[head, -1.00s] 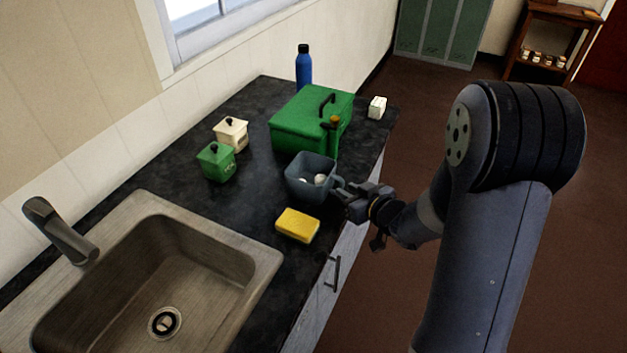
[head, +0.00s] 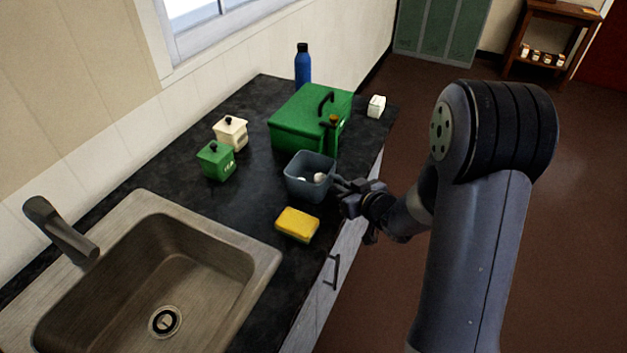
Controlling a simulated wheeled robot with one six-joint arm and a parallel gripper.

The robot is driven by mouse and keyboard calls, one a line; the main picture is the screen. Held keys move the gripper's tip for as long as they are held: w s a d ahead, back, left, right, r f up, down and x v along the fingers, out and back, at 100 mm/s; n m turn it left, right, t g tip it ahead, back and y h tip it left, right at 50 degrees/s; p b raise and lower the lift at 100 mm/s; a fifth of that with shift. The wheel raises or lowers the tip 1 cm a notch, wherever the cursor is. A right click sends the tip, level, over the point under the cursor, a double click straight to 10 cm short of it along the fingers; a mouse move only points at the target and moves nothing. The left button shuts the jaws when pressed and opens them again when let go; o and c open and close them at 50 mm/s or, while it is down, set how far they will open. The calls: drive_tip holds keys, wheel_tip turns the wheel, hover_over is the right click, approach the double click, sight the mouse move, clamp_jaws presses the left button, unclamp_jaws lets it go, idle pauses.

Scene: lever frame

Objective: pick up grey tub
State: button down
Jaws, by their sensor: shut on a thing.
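The grey tub (head: 306,187) is a small open box with white round things inside. It stands upright on or just above the dark counter, between the green box and the yellow sponge; I cannot tell whether its base touches the counter. My gripper (head: 340,184) reaches in from the right and is shut on the tub's right wall. The fingertips are small and partly hidden at the rim.
A green box with a black handle (head: 303,118) stands right behind the tub. A yellow sponge (head: 297,224) lies in front. A green canister (head: 216,161), a cream canister (head: 230,132), a blue bottle (head: 303,68) and a white block (head: 376,106) stand around. The sink (head: 150,275) is at the left.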

wheel_tip(320, 180, up, 10)
drive_tip(key=p, duration=0.1)
drive_tip(key=shift+p, duration=0.4)
drive_tip(key=c, duration=2.1)
unclamp_jaws()
clamp_jaws()
